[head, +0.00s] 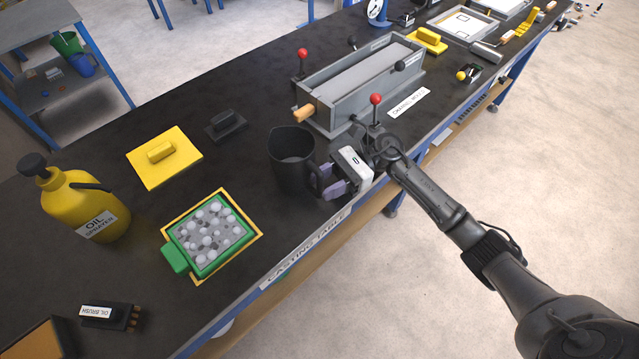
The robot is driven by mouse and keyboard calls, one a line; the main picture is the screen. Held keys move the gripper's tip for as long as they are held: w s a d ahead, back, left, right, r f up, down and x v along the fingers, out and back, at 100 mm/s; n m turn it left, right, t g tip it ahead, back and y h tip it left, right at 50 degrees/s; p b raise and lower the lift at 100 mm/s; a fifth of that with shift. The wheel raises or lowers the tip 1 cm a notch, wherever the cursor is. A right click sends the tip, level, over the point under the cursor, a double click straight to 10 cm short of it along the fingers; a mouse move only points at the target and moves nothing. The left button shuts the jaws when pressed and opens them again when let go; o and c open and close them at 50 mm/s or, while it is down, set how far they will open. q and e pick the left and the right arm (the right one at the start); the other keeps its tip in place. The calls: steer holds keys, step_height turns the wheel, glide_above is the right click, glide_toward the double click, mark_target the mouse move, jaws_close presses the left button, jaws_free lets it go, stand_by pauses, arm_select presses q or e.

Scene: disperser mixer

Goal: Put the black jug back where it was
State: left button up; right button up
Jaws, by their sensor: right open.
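The black jug (289,165) stands upright on the dark casting table (120,115), left of the grey mould box. It looks open at the top, and its handle is on the right side. My right gripper (328,186) is at the jug's handle, its fingers open around or beside it; I cannot tell whether they touch. My left gripper is not in this view.
Left of the jug are a green tray of pale balls (178,259), a yellow float (164,158), a dark float (226,125) and a yellow oil sprayer (88,205). The grey mould box (335,110) with red-knobbed levers stands close behind. The table's front edge is near.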

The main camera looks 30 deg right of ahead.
steer(key=d, duration=1)
steer(key=shift+s+d+p, duration=0.2)
steer(key=shift+p, duration=0.1)
